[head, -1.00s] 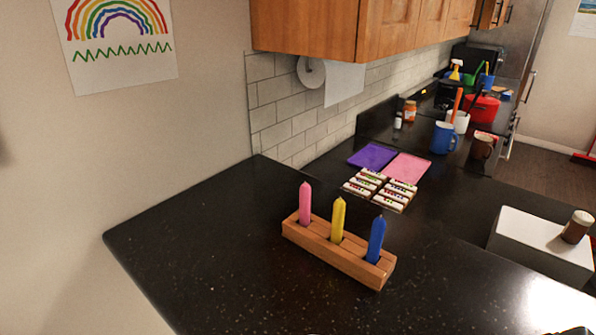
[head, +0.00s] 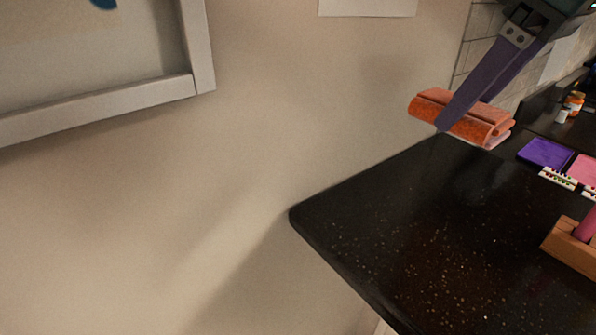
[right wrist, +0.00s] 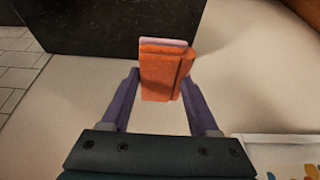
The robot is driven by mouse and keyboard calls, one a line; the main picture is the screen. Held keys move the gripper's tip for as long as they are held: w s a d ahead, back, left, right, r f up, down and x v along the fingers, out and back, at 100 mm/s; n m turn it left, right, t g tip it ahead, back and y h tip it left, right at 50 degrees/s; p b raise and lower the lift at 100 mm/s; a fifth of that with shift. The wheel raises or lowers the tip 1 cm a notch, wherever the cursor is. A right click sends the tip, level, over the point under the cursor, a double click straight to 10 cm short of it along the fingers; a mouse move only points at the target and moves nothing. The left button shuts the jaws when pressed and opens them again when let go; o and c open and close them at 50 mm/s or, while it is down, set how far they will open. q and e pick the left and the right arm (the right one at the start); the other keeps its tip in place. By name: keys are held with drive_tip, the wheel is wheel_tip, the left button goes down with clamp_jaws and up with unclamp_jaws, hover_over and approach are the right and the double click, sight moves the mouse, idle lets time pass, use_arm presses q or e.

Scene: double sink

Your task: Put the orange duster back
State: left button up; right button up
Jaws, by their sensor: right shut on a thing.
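The orange duster (head: 476,121) is a block-shaped orange piece with a pale underside. My right gripper (head: 445,125) comes in from the upper right of the head view and is shut on the duster. It holds the duster in front of the wall, near the far left part of the black counter in the picture. In the right wrist view the duster (right wrist: 162,72) sits between the two purple fingers of my gripper (right wrist: 160,88). My left gripper is not in view.
The black counter (head: 430,230) has a free corner at the left. A wooden candle block (head: 572,246) and purple (head: 546,153) and pink mats lie at the right. A framed picture (head: 150,92) hangs on the wall at upper left.

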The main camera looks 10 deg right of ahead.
sight(408, 246)
wheel_tip(408, 246, down, 20)
drive_tip(key=shift+w+a+r, duration=0.1)
idle(0.5)
drive_tip(key=o, duration=1.2)
drive_tip(key=shift+r, duration=0.25)
drive_tip(key=p+v, duration=0.1)
drive_tip(key=v, duration=1)
drive_tip(key=s+a+f+m, duration=0.1)
drive_tip(key=s+a, duration=0.1)
drive_tip(key=s, duration=0.3)
drive_tip(key=s+a+f+h, duration=0.1)
drive_tip(key=s+a+f, duration=0.1)
drive_tip(key=s, duration=0.4)
drive_tip(key=s+a+f+m, duration=0.1)
drive_tip(key=s+a+f, duration=0.1)
drive_tip(key=s+a, duration=0.2)
drive_tip(key=shift+s+m+g+h, duration=0.3)
drive_tip(key=shift+s, duration=0.4)
